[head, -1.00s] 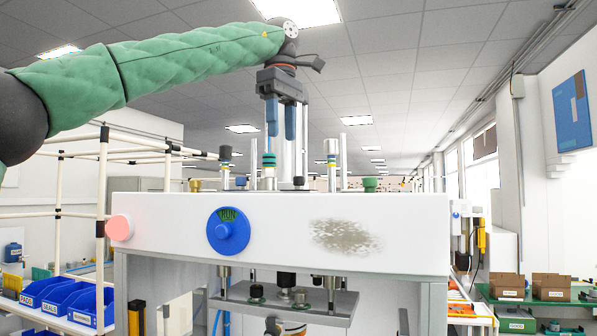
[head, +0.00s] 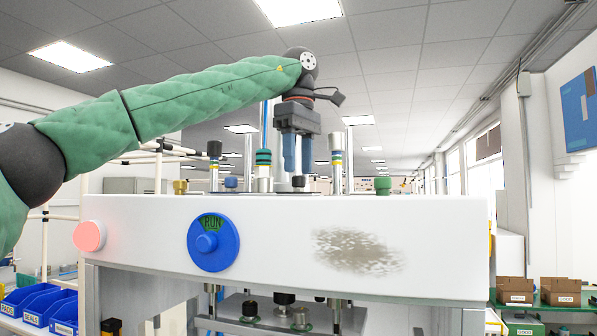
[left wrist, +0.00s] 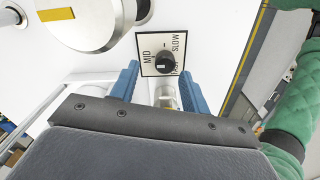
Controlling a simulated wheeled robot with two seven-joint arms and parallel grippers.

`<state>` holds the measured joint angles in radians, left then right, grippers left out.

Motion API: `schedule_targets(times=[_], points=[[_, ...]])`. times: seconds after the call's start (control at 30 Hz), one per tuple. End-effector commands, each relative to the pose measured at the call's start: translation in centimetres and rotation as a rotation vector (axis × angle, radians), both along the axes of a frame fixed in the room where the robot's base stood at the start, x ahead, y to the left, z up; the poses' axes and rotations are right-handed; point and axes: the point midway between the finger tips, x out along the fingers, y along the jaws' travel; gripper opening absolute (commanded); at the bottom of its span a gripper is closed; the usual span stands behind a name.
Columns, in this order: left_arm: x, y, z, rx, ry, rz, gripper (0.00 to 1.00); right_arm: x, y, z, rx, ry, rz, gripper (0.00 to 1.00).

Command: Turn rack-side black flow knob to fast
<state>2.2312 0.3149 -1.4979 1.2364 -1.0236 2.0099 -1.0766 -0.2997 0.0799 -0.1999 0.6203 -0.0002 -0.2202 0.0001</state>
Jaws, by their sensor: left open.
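A black knob (left wrist: 166,64) sits on a white label plate (left wrist: 148,50) in the left wrist view. The plate reads MID and SLOW; a third word beside the knob is partly covered. A pale mark shows on the knob's left side. My left gripper (left wrist: 158,72) is open, its blue fingers on either side of the knob's lower part, with no clear contact. In the head view my left gripper (head: 297,170) points down behind the press housing's top edge; the knob cannot be made out there. My right gripper is not in view.
The white press housing (head: 280,215) carries a blue RUN knob (head: 213,242) and a lit red button (head: 89,236). Upright rods and fittings, including a green cap (head: 382,185), stand around the gripper. A large round metal part (left wrist: 88,18) lies close by in the wrist view.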

Motion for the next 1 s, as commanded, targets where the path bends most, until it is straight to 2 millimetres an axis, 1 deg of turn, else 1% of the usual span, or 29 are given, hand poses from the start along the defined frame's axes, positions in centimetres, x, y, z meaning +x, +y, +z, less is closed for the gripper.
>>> schedule_targets(times=[0.13, 0.33, 0.53, 0.7, 0.77, 0.8, 0.93, 1.0], points=[[0.0, 0.0, -1.3, 0.000, 0.001, -0.002, 0.46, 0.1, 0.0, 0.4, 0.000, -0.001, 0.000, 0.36], [0.0, 0.0, -2.4, 0.000, 0.000, 0.000, 0.46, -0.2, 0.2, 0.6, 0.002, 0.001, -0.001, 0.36], [-0.1, 0.0, -2.7, 0.000, -0.001, 0.000, 0.46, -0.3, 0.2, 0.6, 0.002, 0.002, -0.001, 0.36], [-0.1, 0.0, -2.7, 0.000, -0.001, 0.000, 0.46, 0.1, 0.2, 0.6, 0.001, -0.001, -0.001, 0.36], [-0.1, 0.0, -2.7, 0.000, -0.001, 0.000, 0.37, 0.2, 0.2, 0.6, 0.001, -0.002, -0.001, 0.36], [-0.1, 0.0, -2.7, 0.000, -0.001, 0.000, 0.29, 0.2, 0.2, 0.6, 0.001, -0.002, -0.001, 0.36], [-0.1, 0.0, -2.7, 0.000, -0.001, 0.000, 0.03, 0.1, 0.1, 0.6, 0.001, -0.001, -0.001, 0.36], [-0.1, 0.0, -2.7, 0.000, -0.001, 0.000, 0.02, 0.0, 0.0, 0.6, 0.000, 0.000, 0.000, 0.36]])
